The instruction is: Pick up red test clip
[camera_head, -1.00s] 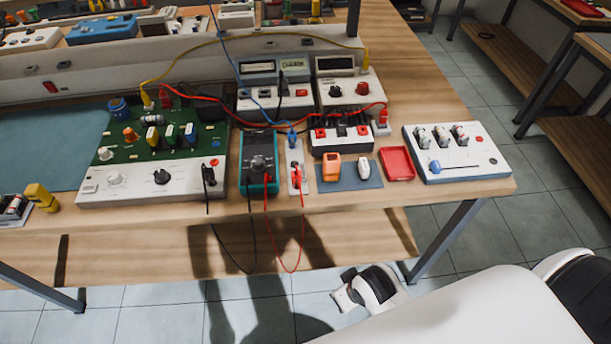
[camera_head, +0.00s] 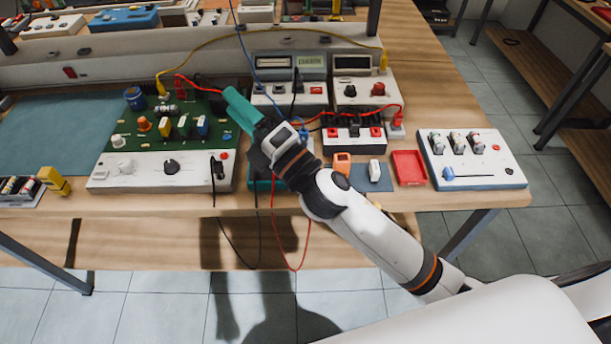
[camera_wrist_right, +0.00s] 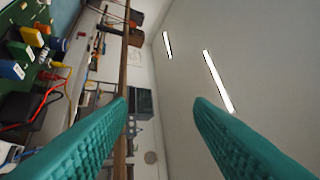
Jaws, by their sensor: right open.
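The red test clip is hidden in the head view behind my right arm. Its red lead (camera_head: 300,252) hangs in a loop below the bench edge. The teal multimeter (camera_head: 262,184) is mostly covered by my right wrist. My right gripper (camera_head: 236,104) is above the bench, pointing up and left, over the right part of the green circuit board (camera_head: 150,145). In the right wrist view its two teal fingers (camera_wrist_right: 160,104) are spread wide with nothing between them. My left gripper is in neither view.
An orange block (camera_head: 341,162) and a white piece lie on a blue mat, with a red tray (camera_head: 409,168) beside them. Power units (camera_head: 365,92) and coloured wires are behind. A black lead hangs in front.

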